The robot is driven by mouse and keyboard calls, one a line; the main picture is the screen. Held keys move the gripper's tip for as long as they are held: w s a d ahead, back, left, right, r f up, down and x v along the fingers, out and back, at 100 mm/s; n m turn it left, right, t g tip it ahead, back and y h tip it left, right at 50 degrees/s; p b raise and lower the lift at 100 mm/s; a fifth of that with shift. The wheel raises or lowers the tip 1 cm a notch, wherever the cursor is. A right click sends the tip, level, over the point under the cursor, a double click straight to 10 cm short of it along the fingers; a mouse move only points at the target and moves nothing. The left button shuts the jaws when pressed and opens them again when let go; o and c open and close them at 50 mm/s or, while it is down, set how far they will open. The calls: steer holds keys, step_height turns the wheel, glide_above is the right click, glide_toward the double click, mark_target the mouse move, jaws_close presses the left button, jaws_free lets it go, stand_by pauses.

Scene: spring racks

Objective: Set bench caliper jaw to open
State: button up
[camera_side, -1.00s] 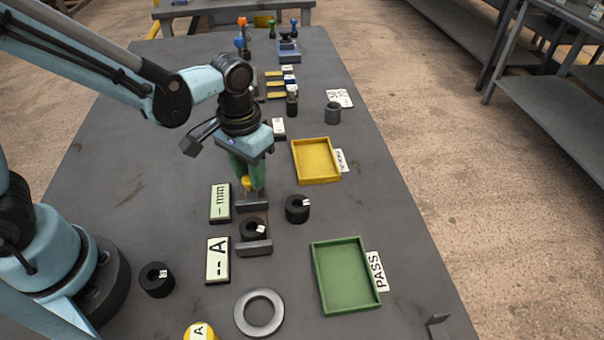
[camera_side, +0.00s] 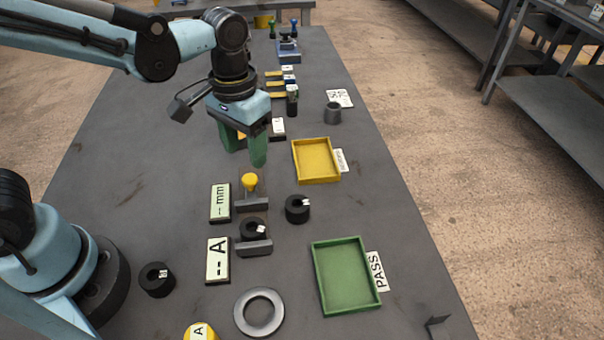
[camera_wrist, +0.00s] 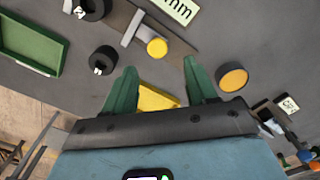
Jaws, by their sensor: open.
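The bench caliper (camera_side: 254,222) lies mid-table in the side view, with two upright grey jaws. Its movable jaw (camera_side: 251,198) carries a yellow knob (camera_side: 250,181), which also shows in the wrist view (camera_wrist: 157,47). A black ring with a white tag (camera_side: 252,229) sits between the jaws, close to the front one; I cannot tell whether it touches. My gripper (camera_side: 243,158) is open and empty, above the table and behind the knob, apart from it. Its green fingers also show spread in the wrist view (camera_wrist: 160,72).
A "-- mm" display (camera_side: 220,203) and a "--A" display (camera_side: 217,260) stand left of the caliper. A second black ring (camera_side: 297,208) is to its right, another (camera_side: 157,280) at left. A yellow tray (camera_side: 316,161) and green PASS tray (camera_side: 345,275) are at right.

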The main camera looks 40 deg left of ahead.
mark_target(244, 177)
steer(key=shift+r, duration=3)
steer(key=s+a+f+t, duration=0.1)
steer(key=s+a+t, duration=0.2)
steer(key=a+t, duration=0.4)
steer(key=shift+a+f, duration=0.25)
steer(key=shift+a, duration=0.45)
